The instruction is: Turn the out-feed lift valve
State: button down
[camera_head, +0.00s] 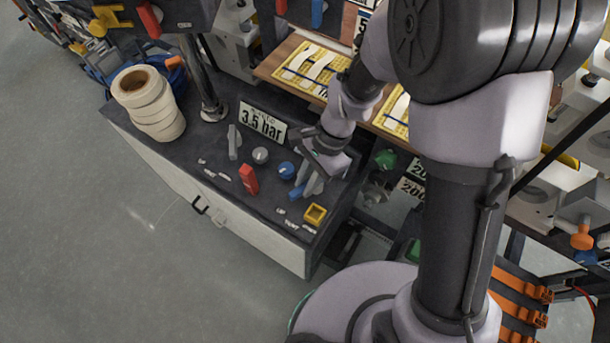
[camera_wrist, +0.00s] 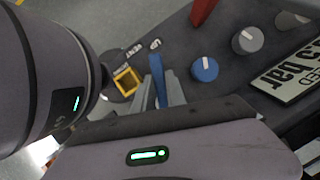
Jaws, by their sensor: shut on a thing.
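The valve has a blue lever (camera_wrist: 156,72), beside small labels that read "UP" and "VENT", on the dark top of a control cabinet. My gripper (camera_wrist: 162,92) is shut on this blue lever, with a grey finger on either side of it. The lever's tip shows beyond the fingers; its base is hidden by the gripper. In the head view my gripper (camera_head: 308,188) reaches down to the cabinet's right end, and a bit of the blue lever (camera_head: 297,192) shows at the fingers.
A yellow square-framed part (camera_head: 315,214), a blue knob (camera_head: 287,170), a grey knob (camera_head: 260,155) and a red lever (camera_head: 249,179) stand close by. A "3.5 bar" sign (camera_head: 262,124) stands behind them. White tape rolls (camera_head: 150,105) sit at the cabinet's left end.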

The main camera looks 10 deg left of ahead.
jog(key=n+p, duration=0.1)
jog(key=n, duration=0.1)
jog(key=d+n+h+p, duration=0.1)
jog(key=n, duration=0.1)
jog(key=s+n+g+h+p, duration=0.1)
jog(key=n, duration=0.1)
jog(key=shift+d+r+n, duration=0.15)
jog(key=shift+d+n, duration=0.1)
jog(key=shift+n, duration=0.05)
jog(key=n+p, duration=0.1)
jog(key=n+h+p, duration=0.1)
jog(key=n, duration=0.1)
jog(key=shift+d, duration=0.4)
jog(key=shift+w+d+n+h+p, duration=0.1)
jog(key=shift+d+n+h+p, duration=0.15)
jog(key=shift+n, duration=0.45)
jog(key=shift+w+d+n+h+p, duration=0.1)
jog(key=shift+n+h+p, duration=0.2)
jog(key=shift+n, duration=0.4)
jog(key=c, duration=1.4)
grip_release()
jog(key=shift+o, duration=0.2)
